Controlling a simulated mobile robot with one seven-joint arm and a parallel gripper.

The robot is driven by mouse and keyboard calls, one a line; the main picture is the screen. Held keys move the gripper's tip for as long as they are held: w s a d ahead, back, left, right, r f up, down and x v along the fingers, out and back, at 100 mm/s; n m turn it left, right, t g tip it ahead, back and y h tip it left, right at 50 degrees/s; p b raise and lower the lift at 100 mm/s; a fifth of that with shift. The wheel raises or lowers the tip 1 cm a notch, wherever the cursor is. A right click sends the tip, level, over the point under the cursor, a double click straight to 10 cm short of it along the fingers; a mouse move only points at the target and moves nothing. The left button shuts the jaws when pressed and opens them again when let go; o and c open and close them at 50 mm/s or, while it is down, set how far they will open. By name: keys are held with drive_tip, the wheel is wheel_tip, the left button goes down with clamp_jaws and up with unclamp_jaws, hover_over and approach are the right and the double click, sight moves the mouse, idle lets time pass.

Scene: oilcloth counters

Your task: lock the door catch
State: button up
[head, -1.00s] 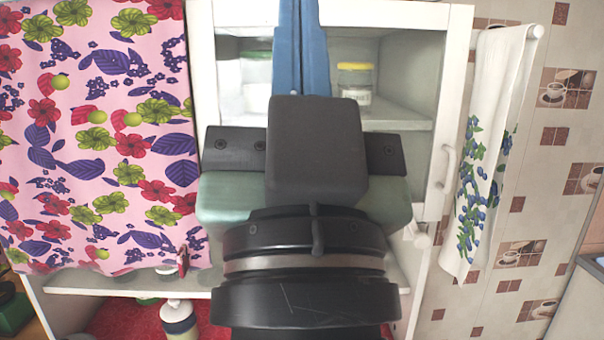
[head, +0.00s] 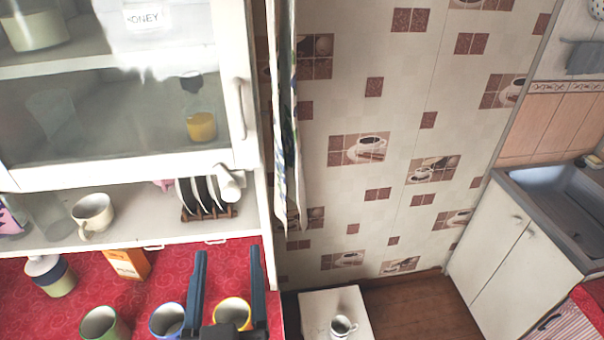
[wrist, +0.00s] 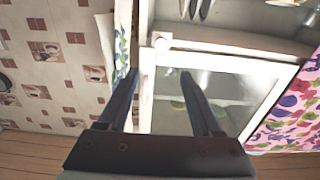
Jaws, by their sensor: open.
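The white-framed glass cabinet door (head: 120,165) looks shut in the head view. Its white bar handle (head: 240,108) is on the right side of the frame. A white rounded piece that looks like the catch (head: 230,183) sits just below the door's lower right corner. A white round knob, likely the same catch (wrist: 161,40), shows at the door's corner in the wrist view. Whether it is turned or locked is unclear. My gripper (head: 229,255) is open and empty, below the catch in the head view. In the wrist view its blue fingers (wrist: 160,76) point towards the door's edge.
Behind the catch, a plate rack (head: 205,212) and a cup (head: 93,215) stand on the open shelf. Several mugs and an orange box (head: 127,264) stand on the red counter (head: 70,290). A towel (head: 284,130) hangs right of the cabinet. Floor right of it is partly free.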

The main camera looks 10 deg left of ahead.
sight(231, 197)
drive_tip(key=x, duration=0.3)
drive_tip(key=b+x, duration=0.1)
drive_tip(key=x, duration=0.7)
drive_tip(key=shift+f, duration=0.35)
drive_tip(key=shift+x, duration=0.75)
drive_tip(key=shift+f, duration=0.15)
clamp_jaws()
